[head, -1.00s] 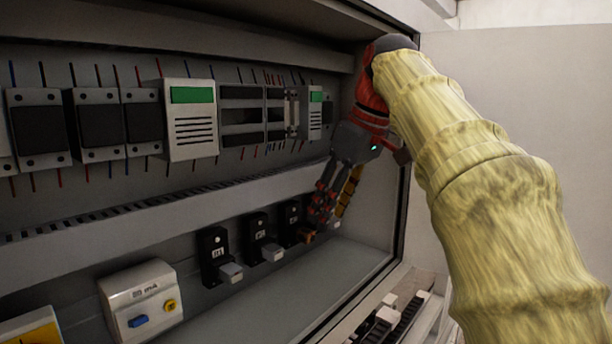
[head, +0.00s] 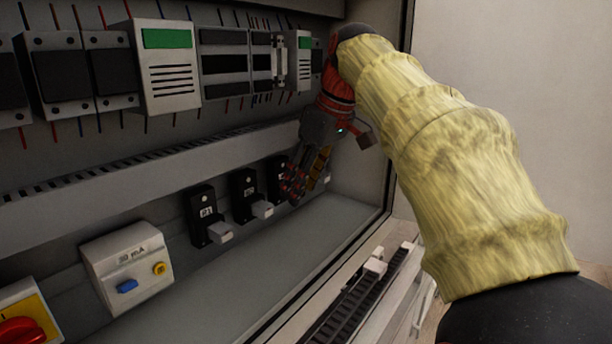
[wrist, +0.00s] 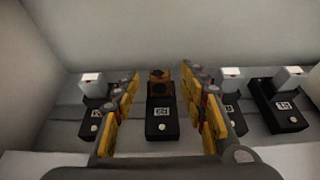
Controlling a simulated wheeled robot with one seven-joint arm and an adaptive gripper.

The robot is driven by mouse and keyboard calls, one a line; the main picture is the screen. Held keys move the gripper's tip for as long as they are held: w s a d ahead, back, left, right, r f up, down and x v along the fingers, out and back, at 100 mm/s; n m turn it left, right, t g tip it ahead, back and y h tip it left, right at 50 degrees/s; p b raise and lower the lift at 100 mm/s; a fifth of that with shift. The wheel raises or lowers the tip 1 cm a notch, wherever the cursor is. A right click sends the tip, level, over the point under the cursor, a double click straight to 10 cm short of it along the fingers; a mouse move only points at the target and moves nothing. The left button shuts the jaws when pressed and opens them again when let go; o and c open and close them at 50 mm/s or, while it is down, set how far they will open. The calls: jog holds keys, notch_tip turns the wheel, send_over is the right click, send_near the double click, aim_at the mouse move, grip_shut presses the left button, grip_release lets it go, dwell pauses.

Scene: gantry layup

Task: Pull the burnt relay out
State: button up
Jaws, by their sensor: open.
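The burnt relay (wrist: 160,78), brown and scorched, sits in a black socket (wrist: 160,120) in the middle of the wrist view. My gripper (wrist: 160,73) is open, with one yellow-padded finger on each side of the relay and a visible gap on both sides. I cannot tell how deep the fingertips reach along it. In the head view my gripper (head: 293,190) points down in front of the third socket (head: 276,172) and hides the burnt relay.
Pale relays in black sockets stand on both sides: one at left (wrist: 92,84), two at right (wrist: 231,84) (wrist: 288,78). A white breaker box (head: 125,265) and a red rotary switch (head: 20,330) are farther left. The cabinet's right wall is close to my gripper.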

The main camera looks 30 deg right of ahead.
jog(key=shift+c, duration=1.4)
jog(key=c, duration=0.7)
grip_shut()
